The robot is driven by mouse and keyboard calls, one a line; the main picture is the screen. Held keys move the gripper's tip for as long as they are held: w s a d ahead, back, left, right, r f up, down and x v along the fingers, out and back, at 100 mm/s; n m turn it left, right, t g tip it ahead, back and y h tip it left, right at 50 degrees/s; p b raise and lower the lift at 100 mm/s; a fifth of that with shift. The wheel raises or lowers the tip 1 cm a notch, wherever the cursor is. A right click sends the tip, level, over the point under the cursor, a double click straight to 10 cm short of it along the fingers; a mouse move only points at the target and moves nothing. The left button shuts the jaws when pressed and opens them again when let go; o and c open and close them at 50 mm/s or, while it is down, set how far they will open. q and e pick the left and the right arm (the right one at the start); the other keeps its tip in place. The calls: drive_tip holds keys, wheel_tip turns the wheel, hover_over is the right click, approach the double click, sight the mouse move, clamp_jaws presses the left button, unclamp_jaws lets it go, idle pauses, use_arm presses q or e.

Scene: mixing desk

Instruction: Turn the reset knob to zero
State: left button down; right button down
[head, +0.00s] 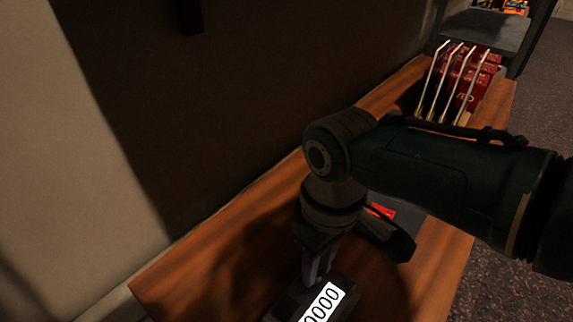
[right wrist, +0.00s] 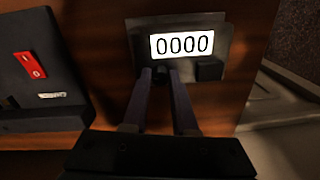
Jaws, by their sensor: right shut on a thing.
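The counter box with the reset knob lies on the wooden desk. Its lit white display (head: 322,303) shows at the bottom of the head view, partly cut off. In the right wrist view the display (right wrist: 181,44) reads 0000. The dark reset knob (right wrist: 161,80) sits just below the display, between my fingertips and mostly hidden by them. My right gripper (head: 318,278) points down at the box, its fingers close together and shut on the knob. In the right wrist view the gripper (right wrist: 160,76) reaches up from the bottom edge. My left gripper is not in view.
A dark box with a red switch (right wrist: 30,66) stands left of the counter in the right wrist view. Red blocks with pale levers (head: 466,85) stand at the desk's far end. The wooden desk (head: 190,280) runs along a wall; its left part is bare.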

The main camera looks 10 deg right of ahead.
drive_tip(key=shift+a+m, duration=0.1)
drive_tip(key=shift+m, duration=0.3)
drive_tip(key=c, duration=0.7)
unclamp_jaws()
wheel_tip(320, 180, up, 10)
drive_tip(key=p, duration=0.4)
drive_tip(key=shift+d+p, duration=0.25)
drive_tip(key=shift+p, duration=0.05)
drive_tip(key=shift+w, duration=0.1)
